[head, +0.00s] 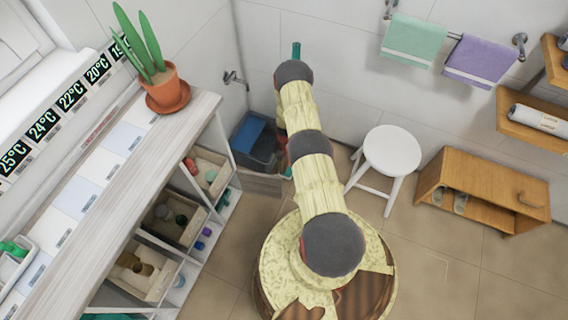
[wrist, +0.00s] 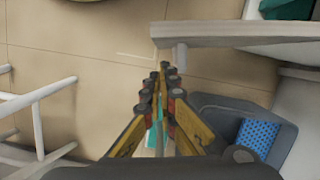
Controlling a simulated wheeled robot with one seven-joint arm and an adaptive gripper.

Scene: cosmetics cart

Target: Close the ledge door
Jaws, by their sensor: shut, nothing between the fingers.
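The ledge (head: 140,150) is a long pale wood-topped unit on the left of the head view, with open shelves below. A grey panel, which looks like its door (head: 262,184), stands out from the unit's far end, so it is open. In the wrist view the door (wrist: 235,34) runs edge-on across the top right, with a short peg-like handle (wrist: 181,57) at its left end. My gripper (wrist: 165,72) is shut and empty, its fingertips close beside the handle; I cannot tell whether they touch. In the head view my arm mostly hides the gripper.
A grey bin (head: 245,147) with a blue item stands by the wall beyond the door; it also shows in the wrist view (wrist: 215,112). A white stool (head: 393,150) stands right of my arm. A wooden cabinet (head: 480,182) is farther right. Tiled floor (wrist: 90,45) is clear between.

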